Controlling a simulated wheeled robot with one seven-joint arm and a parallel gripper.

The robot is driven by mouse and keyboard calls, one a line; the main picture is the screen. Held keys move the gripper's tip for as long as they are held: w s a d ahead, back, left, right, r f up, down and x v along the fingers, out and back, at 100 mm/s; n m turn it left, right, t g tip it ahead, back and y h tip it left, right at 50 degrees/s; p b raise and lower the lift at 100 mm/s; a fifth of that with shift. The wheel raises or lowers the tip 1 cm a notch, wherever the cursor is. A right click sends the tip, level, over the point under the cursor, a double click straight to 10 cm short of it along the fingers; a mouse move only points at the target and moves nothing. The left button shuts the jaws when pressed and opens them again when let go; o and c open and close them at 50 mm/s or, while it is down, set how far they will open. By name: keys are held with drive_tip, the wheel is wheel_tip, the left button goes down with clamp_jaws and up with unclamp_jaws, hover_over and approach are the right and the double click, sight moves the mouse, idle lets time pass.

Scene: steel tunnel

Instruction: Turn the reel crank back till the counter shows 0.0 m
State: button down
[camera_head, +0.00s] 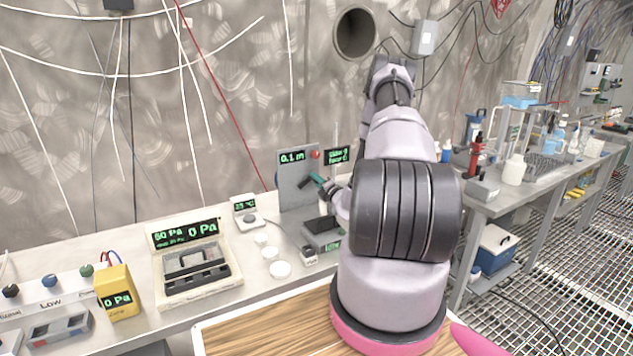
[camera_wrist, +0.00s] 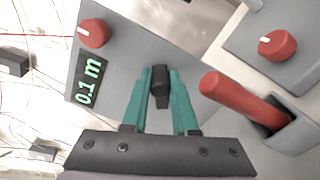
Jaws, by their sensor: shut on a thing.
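The reel's upright grey panel (camera_head: 290,189) stands at the back of the bench, and it also fills the middle of the wrist view (camera_wrist: 120,55). Its counter (camera_head: 291,157) reads 0.1 m, and the same green digits show sideways in the wrist view (camera_wrist: 90,82). My gripper (camera_wrist: 161,82) has its teal fingers closed on the dark crank handle (camera_wrist: 160,76) in front of the panel. In the head view my gripper (camera_head: 317,178) is small, and the crank is hard to make out there.
A red knob (camera_wrist: 94,32) sits on the panel beside the counter. A thick red lever (camera_wrist: 240,100) lies close to the right of my fingers, with another red knob (camera_wrist: 277,45) beyond it. A yellow meter (camera_head: 117,293) and a gauge case (camera_head: 188,262) stand at the left.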

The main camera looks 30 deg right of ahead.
drive_tip(key=c, duration=0.7)
unclamp_jaws()
drive_tip(key=s, duration=1.1)
drive_tip(key=shift+d, duration=0.15)
drive_tip(key=shift+w, duration=0.1)
